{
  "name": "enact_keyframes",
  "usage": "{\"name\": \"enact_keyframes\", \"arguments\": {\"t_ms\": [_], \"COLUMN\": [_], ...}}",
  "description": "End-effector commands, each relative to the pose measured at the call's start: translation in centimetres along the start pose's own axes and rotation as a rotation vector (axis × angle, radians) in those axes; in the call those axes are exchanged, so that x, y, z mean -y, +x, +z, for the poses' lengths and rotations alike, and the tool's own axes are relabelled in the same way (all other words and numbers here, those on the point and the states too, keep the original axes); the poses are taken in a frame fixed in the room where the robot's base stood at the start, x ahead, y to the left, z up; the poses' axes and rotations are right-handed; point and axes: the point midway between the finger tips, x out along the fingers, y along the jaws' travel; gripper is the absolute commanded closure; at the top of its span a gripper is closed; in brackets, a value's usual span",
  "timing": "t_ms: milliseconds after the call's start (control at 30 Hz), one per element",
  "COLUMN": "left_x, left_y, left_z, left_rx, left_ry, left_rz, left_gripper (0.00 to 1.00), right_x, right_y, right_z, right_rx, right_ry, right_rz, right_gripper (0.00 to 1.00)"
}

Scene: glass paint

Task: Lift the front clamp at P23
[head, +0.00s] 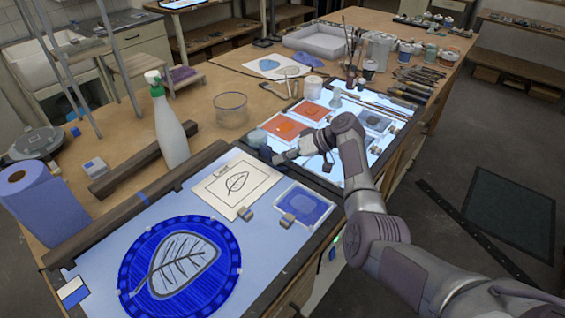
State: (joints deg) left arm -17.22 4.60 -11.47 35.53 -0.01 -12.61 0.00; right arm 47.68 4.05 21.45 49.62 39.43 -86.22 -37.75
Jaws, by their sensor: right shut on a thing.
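My right arm comes in from the lower right. Its gripper (267,151) is over the near left end of the lit glass panel, at the panel's left edge. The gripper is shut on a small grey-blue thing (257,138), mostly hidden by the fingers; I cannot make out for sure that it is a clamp. Two small wood-and-grey blocks lie nearer, one (245,213) at the leaf drawing's corner and one (287,220) at the blue glass tile. I can read no P23 label. My left gripper is not in view.
A blue round glass with a leaf (128,262) lies front left. A leaf drawing (237,184) and a blue tile (308,205) lie beside it. A spray bottle (168,125), a glass bowl (231,110) and dark wooden bars (150,165) stand behind. Orange tiles (285,127) lie on the lit panel.

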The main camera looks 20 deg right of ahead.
Motion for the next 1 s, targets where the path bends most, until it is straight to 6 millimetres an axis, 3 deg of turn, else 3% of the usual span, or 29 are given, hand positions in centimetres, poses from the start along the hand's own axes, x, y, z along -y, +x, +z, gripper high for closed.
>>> {"name": "enact_keyframes", "arguments": {"t_ms": [500, 533, 667, 1000], "left_x": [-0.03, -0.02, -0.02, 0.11], "left_y": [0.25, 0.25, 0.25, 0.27], "left_z": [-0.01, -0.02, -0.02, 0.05], "left_rx": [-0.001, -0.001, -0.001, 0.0], "left_ry": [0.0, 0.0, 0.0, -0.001], "left_rz": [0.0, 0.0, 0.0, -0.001], "left_gripper": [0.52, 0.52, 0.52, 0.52], "right_x": [-0.08, -0.08, -0.07, -0.11], "right_y": [-0.04, -0.04, -0.04, -0.33], "right_z": [-0.06, -0.06, -0.06, -0.05], "right_rx": [-0.002, -0.002, -0.002, -0.002], "right_ry": [0.017, 0.017, 0.017, 0.016], "right_rz": [-0.016, -0.015, -0.015, -0.015], "right_gripper": [1.0, 0.74, 0.54, 0.54]}}
